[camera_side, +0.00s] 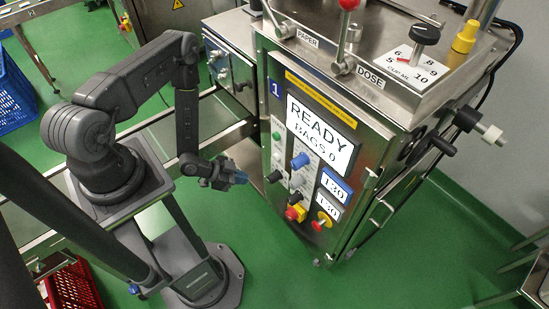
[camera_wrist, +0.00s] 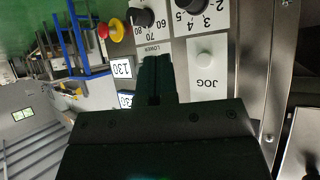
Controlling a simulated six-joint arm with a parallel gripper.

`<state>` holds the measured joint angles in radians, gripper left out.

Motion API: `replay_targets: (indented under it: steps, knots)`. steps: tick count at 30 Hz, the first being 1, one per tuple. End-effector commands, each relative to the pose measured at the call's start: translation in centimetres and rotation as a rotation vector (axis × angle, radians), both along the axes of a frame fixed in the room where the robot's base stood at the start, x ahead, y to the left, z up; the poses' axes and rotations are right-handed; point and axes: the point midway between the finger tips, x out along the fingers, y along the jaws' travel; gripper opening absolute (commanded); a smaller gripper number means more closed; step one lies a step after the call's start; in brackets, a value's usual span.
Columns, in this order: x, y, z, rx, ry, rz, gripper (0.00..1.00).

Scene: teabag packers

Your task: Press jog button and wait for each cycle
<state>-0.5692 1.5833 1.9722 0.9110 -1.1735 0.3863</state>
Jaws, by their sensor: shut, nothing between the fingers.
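The jog button is a pale round button (camera_wrist: 205,58) on a white plate marked JOG in the wrist view. I cannot pick it out for sure in the side view. My gripper (camera_side: 238,178) is shut and empty, left of the machine's front panel and apart from it. In the wrist view my gripper's dark fingertips (camera_wrist: 157,64) are together, to the left of the jog button and below a dial. The machine's screen (camera_side: 320,133) reads READY, BAGS 0.
Knobs crowd the panel, including a blue one (camera_side: 300,160). Green floor is clear below the panel.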

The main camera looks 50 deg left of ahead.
Motion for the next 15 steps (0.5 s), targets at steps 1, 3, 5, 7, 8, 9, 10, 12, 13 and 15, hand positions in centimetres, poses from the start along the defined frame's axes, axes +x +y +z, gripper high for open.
replay_targets:
  steps: [1,3,5,7,8,9,10,12,13,15]
  knots:
    - [0.1,0.0,0.0,0.001,0.000,-0.001,0.00]
    - [0.3,0.0,0.0,0.001,-0.001,-0.002,0.00]
    - [0.7,0.0,0.0,0.002,-0.001,-0.003,0.00]
    - [1.4,0.0,0.0,0.003,-0.002,-0.004,0.00]
    - [1.7,0.0,0.0,0.002,-0.002,-0.005,0.00]
    - [2.3,0.0,0.0,0.003,-0.002,-0.005,0.00]
    - [2.7,0.0,0.0,0.003,-0.003,-0.004,0.00]
    - [3.7,0.0,0.0,0.003,-0.003,-0.004,0.00]
    - [4.1,0.0,0.0,0.003,-0.002,-0.004,0.00]
    - [5.1,0.0,0.0,0.002,-0.003,-0.004,0.00]
